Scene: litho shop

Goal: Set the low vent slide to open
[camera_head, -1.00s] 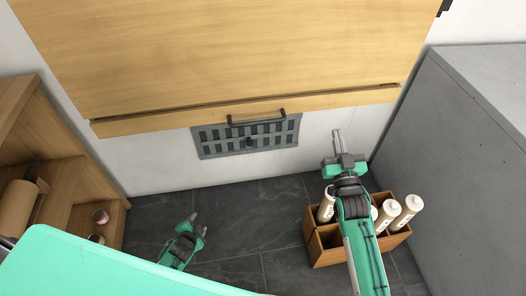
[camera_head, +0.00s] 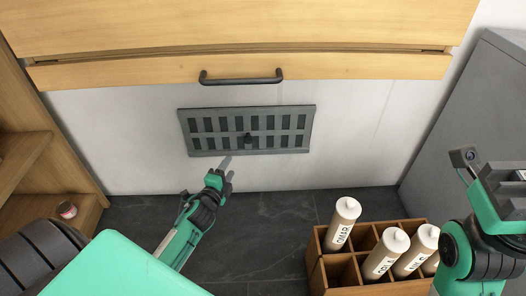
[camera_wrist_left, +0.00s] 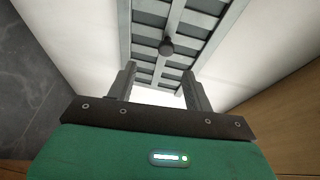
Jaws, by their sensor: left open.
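The low vent (camera_head: 183,118) is a grey slotted grille on the white wall under the wooden cabinet. Its small dark slide knob (camera_head: 248,138) sits near the middle of the lower row of slots. My left gripper (camera_head: 223,168) is open and empty, below and slightly left of the knob. In the left wrist view the open fingers (camera_wrist_left: 160,86) point towards the vent (camera_wrist_left: 126,32), with the knob (camera_wrist_left: 167,46) ahead of the gap, apart from both fingers. My right gripper (camera_head: 466,160) is at the right edge, partly cut off; its jaws are unclear.
A wooden divided crate (camera_head: 318,262) with several white cartridges (camera_head: 342,224) stands on the dark tile floor at right. A cabinet handle (camera_head: 241,81) projects above the vent. A grey cabinet (camera_head: 465,110) is at right, wooden shelves (camera_head: 28,150) with a small can (camera_head: 67,209) at left.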

